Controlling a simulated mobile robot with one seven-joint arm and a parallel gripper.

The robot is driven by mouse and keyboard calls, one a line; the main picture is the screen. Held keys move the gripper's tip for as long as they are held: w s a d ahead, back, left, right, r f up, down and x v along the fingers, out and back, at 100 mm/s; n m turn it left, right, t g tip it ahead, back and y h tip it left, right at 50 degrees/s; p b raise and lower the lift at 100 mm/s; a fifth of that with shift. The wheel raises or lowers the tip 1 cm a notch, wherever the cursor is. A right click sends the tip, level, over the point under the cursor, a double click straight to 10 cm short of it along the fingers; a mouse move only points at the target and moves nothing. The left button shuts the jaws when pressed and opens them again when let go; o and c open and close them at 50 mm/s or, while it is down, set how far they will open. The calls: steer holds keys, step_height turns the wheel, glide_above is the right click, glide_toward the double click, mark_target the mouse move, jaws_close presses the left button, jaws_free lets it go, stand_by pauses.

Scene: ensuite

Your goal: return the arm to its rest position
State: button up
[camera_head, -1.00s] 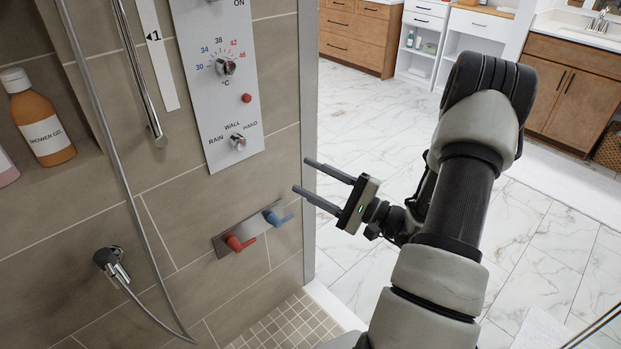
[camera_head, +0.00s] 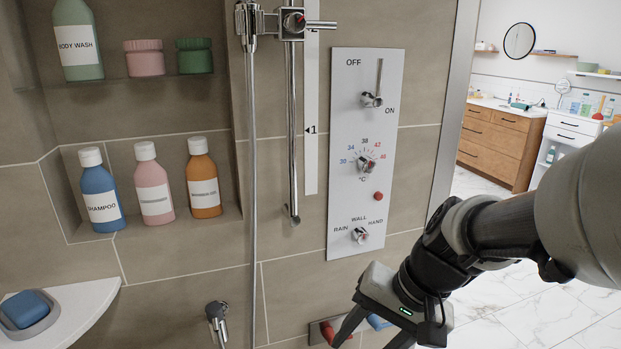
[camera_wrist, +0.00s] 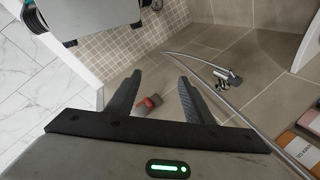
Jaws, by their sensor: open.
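My gripper (camera_head: 372,338) is at the bottom right of centre in the head view, below the shower control panel (camera_head: 366,150). Its fingers point down toward the picture's lower edge, and the tips are partly cut off there. In the wrist view the two fingers (camera_wrist: 160,84) stand apart with nothing held between them. My arm reaches in from the right side of the head view, bent at the wrist. A red lever (camera_wrist: 150,101) shows beyond and between the fingers in the wrist view. I cannot tell its exact distance from them.
The tiled shower wall is close beside my gripper. A red lever (camera_head: 327,332) and blue lever (camera_head: 378,322) are partly hidden behind it. A hose (camera_head: 251,200) hangs left of the panel. Bottles, including shampoo (camera_head: 100,195), stand in niches. Open marble floor (camera_head: 530,310) lies right.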

steer(key=s+d+r+n+t+h, duration=0.4)
steer(key=d+r, duration=0.1)
steer(key=r, duration=0.4)
step_height(320, 180, up, 22)
steer(key=p, duration=2.2)
steer(key=shift+s+d, duration=0.2)
steer(key=shift+d, duration=0.05)
